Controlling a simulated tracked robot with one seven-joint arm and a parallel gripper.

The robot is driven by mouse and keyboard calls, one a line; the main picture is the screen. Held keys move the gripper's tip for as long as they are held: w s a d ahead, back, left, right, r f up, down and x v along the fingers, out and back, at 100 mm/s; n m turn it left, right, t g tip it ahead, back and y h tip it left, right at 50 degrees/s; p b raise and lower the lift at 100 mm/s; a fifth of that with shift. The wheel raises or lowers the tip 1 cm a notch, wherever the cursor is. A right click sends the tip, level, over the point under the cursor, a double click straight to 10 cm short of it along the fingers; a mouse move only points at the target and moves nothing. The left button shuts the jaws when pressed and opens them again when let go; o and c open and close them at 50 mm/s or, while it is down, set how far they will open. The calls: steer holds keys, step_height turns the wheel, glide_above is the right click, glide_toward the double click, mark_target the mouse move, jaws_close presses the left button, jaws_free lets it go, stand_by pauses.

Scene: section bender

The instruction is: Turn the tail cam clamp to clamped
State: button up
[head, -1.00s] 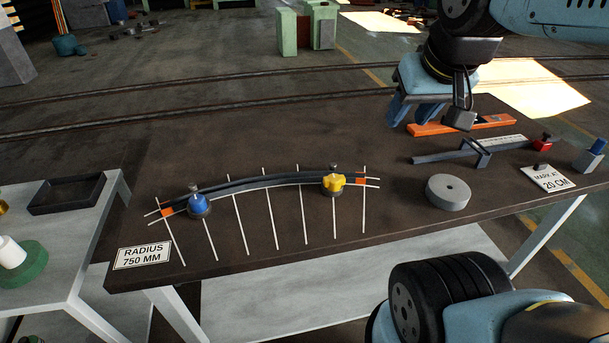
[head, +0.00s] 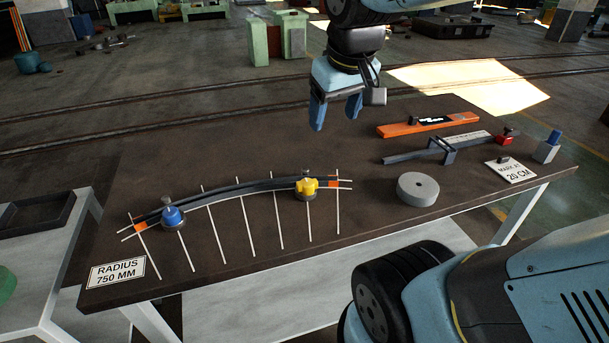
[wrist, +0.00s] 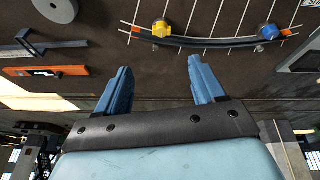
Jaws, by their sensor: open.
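A dark curved bar (head: 240,191) lies across several white lines on the bench, with an orange mark near each end. A blue cam clamp (head: 173,217) sits at its left end and a yellow cam clamp (head: 306,187) near its right end. I cannot tell from any label which is the tail clamp. In the wrist view, the yellow clamp (wrist: 161,29) and the blue clamp (wrist: 267,31) both show beyond the fingers. My gripper (head: 335,118) is open and empty, above the bench and behind the yellow clamp, touching nothing; its blue fingers also show in the wrist view (wrist: 160,66).
Right of the clamps are a grey disc (head: 417,189), a grey sliding gauge (head: 436,151), an orange level (head: 428,124) and a "20 CM" card (head: 512,171). The bench behind the bar is clear.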

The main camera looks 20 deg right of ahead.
steer(key=w+a+f+n+g+h, duration=0.15)
steer(key=w+f+n+g, duration=0.35)
steer(key=w, duration=0.5)
steer(key=n+g+h, duration=0.1)
steer(key=n+h, duration=0.1)
steer(key=n, duration=0.3)
glide_toward(307, 182)
steer(key=x, duration=1)
steer(key=shift+w+d+f, duration=0.1)
steer(key=shift+f, duration=0.05)
